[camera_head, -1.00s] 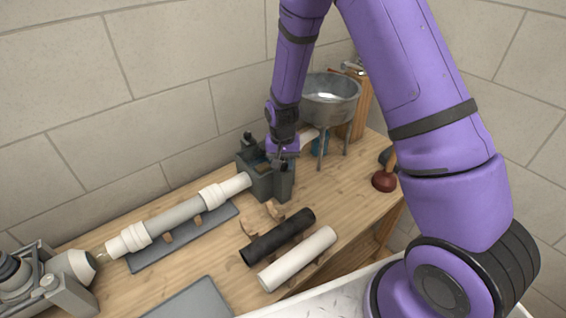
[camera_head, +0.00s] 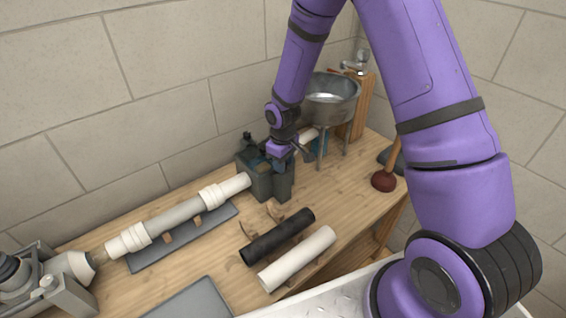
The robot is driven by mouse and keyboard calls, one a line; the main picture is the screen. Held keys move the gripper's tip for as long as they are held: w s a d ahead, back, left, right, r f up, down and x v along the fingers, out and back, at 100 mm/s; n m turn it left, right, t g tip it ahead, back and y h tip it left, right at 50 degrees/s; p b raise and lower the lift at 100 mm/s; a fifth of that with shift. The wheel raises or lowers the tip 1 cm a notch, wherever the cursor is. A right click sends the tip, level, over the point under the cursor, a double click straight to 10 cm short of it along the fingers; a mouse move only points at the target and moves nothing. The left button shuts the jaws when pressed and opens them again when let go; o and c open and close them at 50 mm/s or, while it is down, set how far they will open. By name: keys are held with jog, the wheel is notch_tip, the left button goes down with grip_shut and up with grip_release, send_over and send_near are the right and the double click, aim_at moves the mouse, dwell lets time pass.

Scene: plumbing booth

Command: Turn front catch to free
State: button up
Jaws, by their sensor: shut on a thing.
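A dark grey clamp block (camera_head: 267,183) stands on the wooden bench and holds the right end of a white pipe run (camera_head: 180,213). My gripper (camera_head: 279,155) is at the top front of this block, pointing down, shut on a small part there that I take to be the front catch. The catch is mostly hidden by my gripper, so its angle cannot be told. A second dark knob (camera_head: 247,140) shows at the back of the block.
A metal basin (camera_head: 330,98) on legs stands close to the right of my gripper. A black tube (camera_head: 278,237) and a white tube (camera_head: 297,259) lie in front. A plunger (camera_head: 385,180) stands at the right. A grey plate (camera_head: 188,298) lies at the bench front.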

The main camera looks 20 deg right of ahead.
jog(key=shift+n, duration=1.1)
jog(key=o, duration=0.9)
jog(key=shift+r, duration=0.1)
notch_tip(320, 180, up, 11)
jog(key=shift+f, duration=0.2)
jog(key=shift+r, duration=0.1)
